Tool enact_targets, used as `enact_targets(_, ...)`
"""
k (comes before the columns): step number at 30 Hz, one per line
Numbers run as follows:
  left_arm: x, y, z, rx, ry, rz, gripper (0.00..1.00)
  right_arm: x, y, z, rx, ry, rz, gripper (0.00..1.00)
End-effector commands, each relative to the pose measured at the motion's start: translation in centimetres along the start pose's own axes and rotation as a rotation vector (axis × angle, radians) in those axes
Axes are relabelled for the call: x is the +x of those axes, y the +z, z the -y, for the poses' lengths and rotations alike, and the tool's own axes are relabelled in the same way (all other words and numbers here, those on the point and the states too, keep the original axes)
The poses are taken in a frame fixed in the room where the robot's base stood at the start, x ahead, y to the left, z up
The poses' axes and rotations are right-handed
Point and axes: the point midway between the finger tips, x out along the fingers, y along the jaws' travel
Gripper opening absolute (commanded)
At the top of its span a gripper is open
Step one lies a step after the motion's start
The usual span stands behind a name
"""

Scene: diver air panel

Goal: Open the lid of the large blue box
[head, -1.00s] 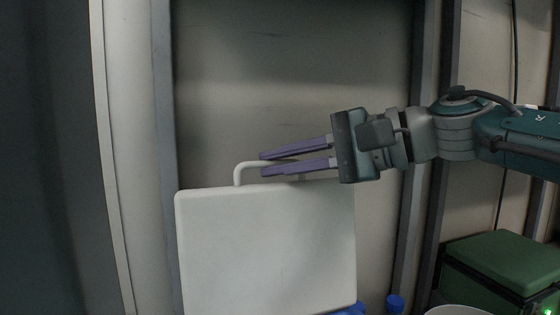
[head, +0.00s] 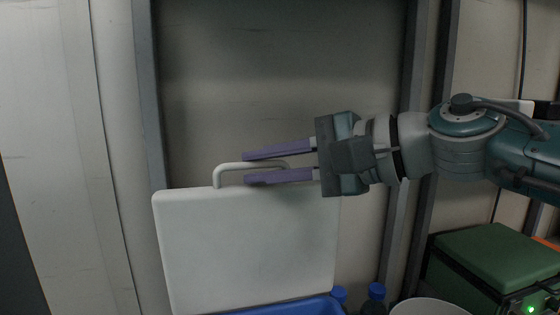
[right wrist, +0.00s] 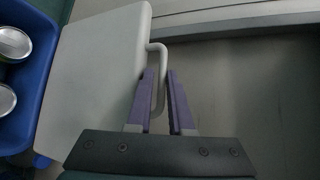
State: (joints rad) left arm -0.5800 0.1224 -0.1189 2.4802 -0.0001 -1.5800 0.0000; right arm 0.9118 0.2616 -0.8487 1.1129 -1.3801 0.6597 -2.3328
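The white lid (head: 245,245) of the large blue box (head: 300,306) stands raised, nearly upright, in the head view. A bent handle (head: 222,168) runs along its top edge. My right gripper (head: 246,168) is open, with its purple fingers above and below the handle bar. In the right wrist view the handle (right wrist: 154,47) passes between the two fingers (right wrist: 160,72), with some gap visible. The lid (right wrist: 95,75) lies to their left there, and the blue box (right wrist: 38,80) is at the left edge. My left gripper is not in view.
Blue-capped bottles (head: 376,292) and a white round container (head: 440,308) stand right of the box. A green case (head: 490,255) is at the lower right. Cans (right wrist: 12,44) show inside the box. A wall (head: 280,70) with dark posts is behind the lid.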

Motion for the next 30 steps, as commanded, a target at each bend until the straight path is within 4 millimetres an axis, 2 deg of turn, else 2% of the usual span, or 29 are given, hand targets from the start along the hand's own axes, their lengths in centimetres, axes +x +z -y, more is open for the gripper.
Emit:
enact_targets(5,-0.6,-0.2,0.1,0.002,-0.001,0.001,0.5,-0.6,0.1,-0.2,0.003,0.009,0.002,0.23)
enact_targets(12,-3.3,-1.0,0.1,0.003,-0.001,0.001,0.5,-5.2,-0.1,0.3,0.002,0.007,-0.003,0.23)
enact_targets(18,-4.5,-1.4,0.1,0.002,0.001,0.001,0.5,-8.6,-0.2,0.3,0.001,0.003,-0.003,0.23)
enact_targets(23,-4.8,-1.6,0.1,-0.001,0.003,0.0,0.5,-9.8,-0.2,0.2,-0.001,0.0,-0.001,0.23)
enact_targets(30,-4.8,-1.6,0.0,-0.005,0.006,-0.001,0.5,-9.8,-0.2,0.2,-0.002,-0.001,-0.001,0.23)
